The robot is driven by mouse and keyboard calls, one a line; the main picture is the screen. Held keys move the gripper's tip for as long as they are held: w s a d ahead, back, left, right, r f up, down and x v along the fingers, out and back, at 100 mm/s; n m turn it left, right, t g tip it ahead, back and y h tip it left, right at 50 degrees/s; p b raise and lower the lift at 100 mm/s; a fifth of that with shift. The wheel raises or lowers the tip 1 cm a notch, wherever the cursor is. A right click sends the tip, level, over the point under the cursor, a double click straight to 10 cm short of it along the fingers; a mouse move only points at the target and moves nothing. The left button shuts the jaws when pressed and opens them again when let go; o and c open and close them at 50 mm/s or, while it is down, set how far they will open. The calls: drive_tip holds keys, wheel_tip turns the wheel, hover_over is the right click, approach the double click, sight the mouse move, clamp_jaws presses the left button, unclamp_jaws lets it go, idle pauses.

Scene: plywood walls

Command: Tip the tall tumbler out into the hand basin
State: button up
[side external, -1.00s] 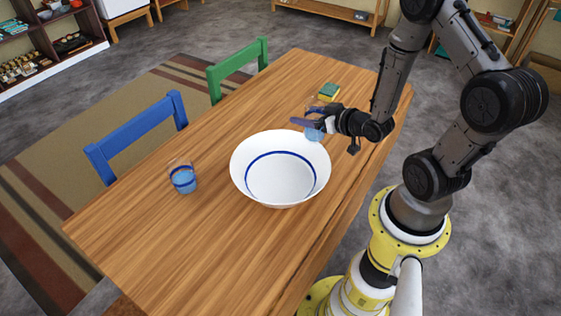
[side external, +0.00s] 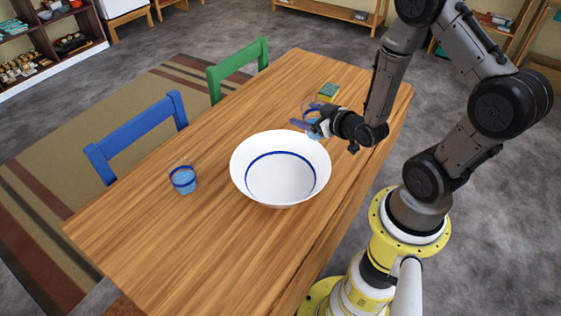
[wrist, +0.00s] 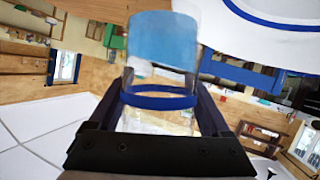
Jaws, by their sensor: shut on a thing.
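The tall tumbler (side external: 311,104) is clear glass with a blue band and blue liquid in its lower part. My gripper (side external: 307,123) is shut around it, behind the basin's far right rim. In the wrist view the tumbler (wrist: 163,45) stands between the two fingers of my gripper (wrist: 162,92), with the liquid still inside. It looks near upright; any slight tilt is hard to tell. The hand basin (side external: 280,180), a wide white bowl with a blue ring, sits on the table and looks empty. Its rim also shows in the wrist view (wrist: 240,35).
A shorter glass (side external: 184,181) with a blue band and blue liquid stands left of the basin. Blue (side external: 135,135) and green (side external: 238,68) chairs line the table's far side. The table's (side external: 160,245) front left is clear.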

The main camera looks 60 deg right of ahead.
drive_tip(key=a+n+h, duration=0.1)
drive_tip(key=n, duration=0.1)
drive_tip(key=a+n+h, duration=0.2)
drive_tip(key=shift+w+f+n, duration=0.15)
drive_tip(key=shift+w+n, duration=0.15)
drive_tip(key=shift+w, duration=0.1)
idle(0.4)
drive_tip(key=shift+r+n+h, duration=0.4)
drive_tip(key=shift+r+n, duration=0.05)
drive_tip(key=shift+n, duration=0.25)
idle(0.5)
drive_tip(key=shift+f+n+h, duration=0.3)
drive_tip(key=shift+f+n, duration=0.4)
drive_tip(key=shift+f, duration=0.4)
drive_tip(key=shift+f+n+h, duration=0.3)
drive_tip(key=shift+n, duration=0.3)
idle(0.7)
drive_tip(key=shift+w+a+f+n+t+h, duration=0.15)
drive_tip(key=shift+a+n+t+h, duration=0.1)
drive_tip(key=shift+a+n, duration=0.15)
drive_tip(key=shift+w+a+f+n+t+h, duration=0.15)
drive_tip(key=shift+a+n+t, duration=0.15)
drive_tip(key=shift+a, duration=0.2)
idle(0.4)
drive_tip(key=shift+a+r+n+h, duration=0.25)
drive_tip(key=shift+r+n, duration=0.2)
drive_tip(key=shift+n, duration=0.35)
idle(0.6)
